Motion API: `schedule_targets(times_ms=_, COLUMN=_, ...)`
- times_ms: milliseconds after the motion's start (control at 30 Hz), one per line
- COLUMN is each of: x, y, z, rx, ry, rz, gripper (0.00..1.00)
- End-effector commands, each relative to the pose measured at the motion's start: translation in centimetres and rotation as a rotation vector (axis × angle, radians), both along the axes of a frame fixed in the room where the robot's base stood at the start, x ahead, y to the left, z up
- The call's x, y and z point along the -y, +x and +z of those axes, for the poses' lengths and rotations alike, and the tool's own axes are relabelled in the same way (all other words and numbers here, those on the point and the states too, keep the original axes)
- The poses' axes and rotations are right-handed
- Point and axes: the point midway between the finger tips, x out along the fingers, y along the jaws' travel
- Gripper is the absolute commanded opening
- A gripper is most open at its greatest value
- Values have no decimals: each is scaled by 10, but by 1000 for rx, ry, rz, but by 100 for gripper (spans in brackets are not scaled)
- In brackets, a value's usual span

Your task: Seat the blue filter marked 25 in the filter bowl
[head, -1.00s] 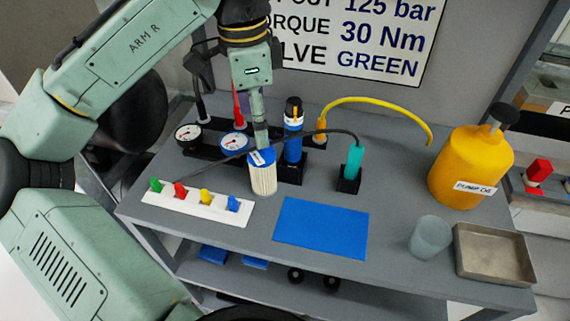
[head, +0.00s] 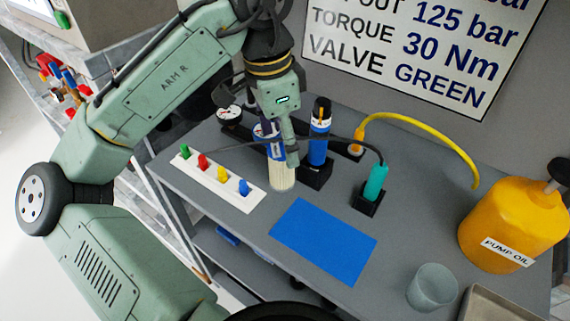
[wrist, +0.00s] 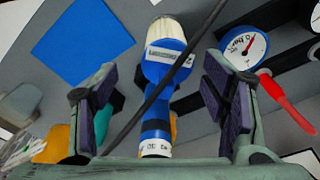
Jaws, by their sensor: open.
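The filter (head: 283,179) has a white pleated body and a blue upper part with a white label. In the wrist view the filter (wrist: 158,68) lies between and beyond my jaws. I cannot read its number. My gripper (head: 291,160) is pointing down at the filter's upper part, hiding some of it. In the wrist view my gripper (wrist: 162,112) is open, with dark pads apart on either side of blue. A translucent cup (head: 432,288) stands front right; I cannot tell whether it is the filter bowl.
A dark cable crosses in front of the filter. A blue black-topped tool (head: 319,140) and a teal plug (head: 375,182) stand close right. A white strip with coloured knobs (head: 218,182) lies left. The blue mat (head: 323,240) is bare. A yellow oil jug (head: 510,225) stands right.

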Motion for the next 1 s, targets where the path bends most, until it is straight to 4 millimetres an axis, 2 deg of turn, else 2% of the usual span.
schedule_targets(times_ms=100, x=2, y=1, z=-15, rx=-1, ry=-2, rz=-1, gripper=68)
schedule_targets(times_ms=267, x=2, y=2, z=-25, rx=0, ry=-1, rz=-1, gripper=68)
schedule_targets(times_ms=600, x=3, y=9, z=-69, rx=0, ry=0, rz=-1, gripper=68)
schedule_targets(times_ms=867, x=4, y=9, z=-72, rx=1, ry=0, rz=-2, gripper=68)
schedule_targets(times_ms=1000, x=4, y=9, z=-72, rx=1, ry=0, rz=-2, gripper=59)
